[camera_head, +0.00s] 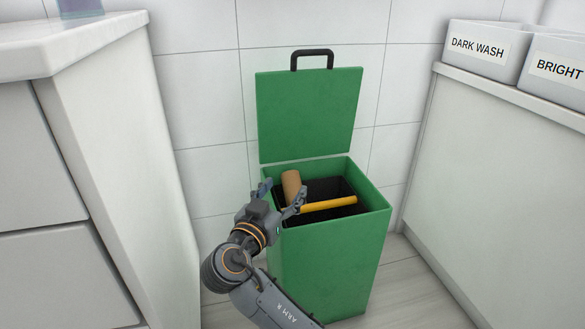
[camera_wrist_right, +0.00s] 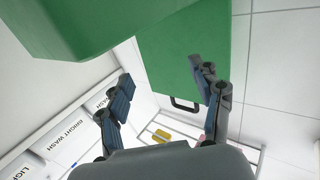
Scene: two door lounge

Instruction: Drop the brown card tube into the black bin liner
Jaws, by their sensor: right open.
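The brown card tube (camera_head: 291,183) stands tilted at the left side of the open green bin (camera_head: 330,262). Its top rises above the rim, and its lower part is partly hidden by my gripper finger. The black bin liner (camera_head: 330,188) shows inside the bin around it; I cannot tell how deep the tube sits. My right gripper (camera_head: 280,192) is at the bin's left rim, in front of the tube, with its fingers spread. The right wrist view shows the same gripper (camera_wrist_right: 161,75) open with nothing between its fingers; the tube does not show there. My left gripper is out of view.
A yellow-orange bar (camera_head: 330,204) lies across the bin opening. The bin's green lid (camera_head: 310,115) stands raised against the tiled wall. A white cabinet (camera_head: 120,160) is at left. A counter (camera_head: 490,170) with labelled wash boxes (camera_head: 480,50) is at right.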

